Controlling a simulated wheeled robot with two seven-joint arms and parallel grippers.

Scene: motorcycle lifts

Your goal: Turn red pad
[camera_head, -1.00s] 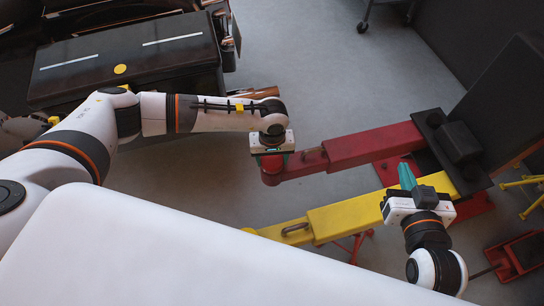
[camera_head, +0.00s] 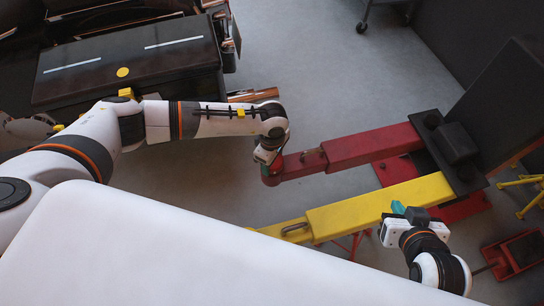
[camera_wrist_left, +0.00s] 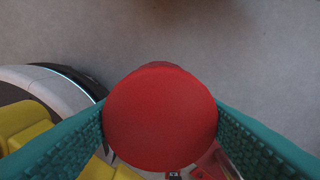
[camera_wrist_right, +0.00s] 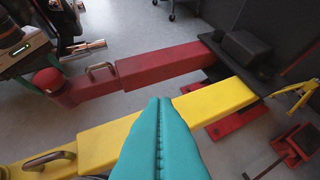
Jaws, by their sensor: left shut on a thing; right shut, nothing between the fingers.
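The round red pad (camera_wrist_left: 160,115) fills the middle of the left wrist view, between the two teal fingers of my left gripper (camera_wrist_left: 160,130). The fingers press on its opposite sides. In the head view the pad (camera_head: 270,180) sits at the left end of the red lift arm (camera_head: 365,146), mostly under my left gripper (camera_head: 276,162). The pad also shows in the right wrist view (camera_wrist_right: 47,80). My right gripper (camera_head: 398,207) is shut and empty above the yellow lift arm (camera_head: 380,205). Its teal fingers (camera_wrist_right: 160,105) meet in the right wrist view.
A black lift post (camera_head: 510,95) stands at the right, with a yellow stand (camera_head: 525,190) and a red jack (camera_head: 515,255) nearby. A black cabinet-like body (camera_head: 125,65) is at upper left. Grey floor is open at the top middle.

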